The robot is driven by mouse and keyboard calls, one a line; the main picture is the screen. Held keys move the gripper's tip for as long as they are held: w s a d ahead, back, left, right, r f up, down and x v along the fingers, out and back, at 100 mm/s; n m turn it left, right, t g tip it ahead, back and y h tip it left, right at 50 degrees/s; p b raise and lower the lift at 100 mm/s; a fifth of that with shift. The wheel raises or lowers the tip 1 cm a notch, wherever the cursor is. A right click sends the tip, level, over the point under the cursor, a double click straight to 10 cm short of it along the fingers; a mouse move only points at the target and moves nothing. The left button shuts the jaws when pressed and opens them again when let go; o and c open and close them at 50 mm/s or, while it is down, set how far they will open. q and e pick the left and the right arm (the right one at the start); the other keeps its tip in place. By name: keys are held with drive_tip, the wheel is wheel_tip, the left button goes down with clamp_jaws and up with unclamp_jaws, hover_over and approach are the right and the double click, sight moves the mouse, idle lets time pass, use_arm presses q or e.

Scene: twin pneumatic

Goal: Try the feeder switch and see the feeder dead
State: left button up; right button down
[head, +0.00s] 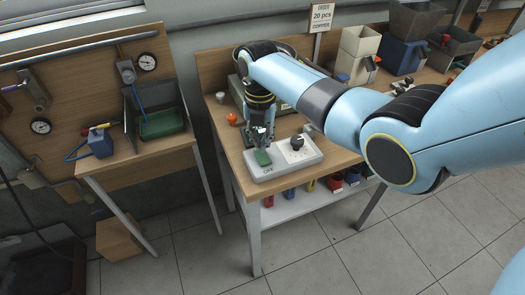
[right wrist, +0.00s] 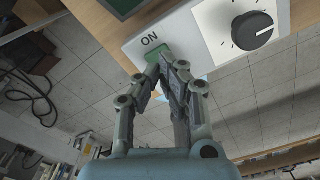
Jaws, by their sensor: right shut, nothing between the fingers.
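A pale control box (head: 290,160) sits at the front edge of the wooden bench. It carries a green switch (head: 262,158) on its left and a black knob (head: 297,143) on its right. My right gripper (head: 262,138) is shut and empty, with its fingertips right by the switch. In the right wrist view the closed fingertips (right wrist: 165,62) are against or just over the green switch (right wrist: 155,55), partly hiding it. An "ON" label (right wrist: 150,40) shows beside it. Behind my right arm, a round bowl unit (head: 285,95), perhaps the feeder, is partly hidden. My left gripper is not in view.
A small orange object (head: 232,118) lies left of the gripper. Grey, cream and blue bins (head: 355,50) stand at the bench's back right. A lower shelf (head: 290,207) holds coloured items. A second table (head: 130,155) with a green tray (head: 162,122) stands at the left.

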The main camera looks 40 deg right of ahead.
wheel_tip(320, 180, up, 3)
drive_tip(key=shift+f+p, duration=0.2)
drive_tip(key=shift+p, duration=0.9)
drive_tip(key=shift+r, duration=1)
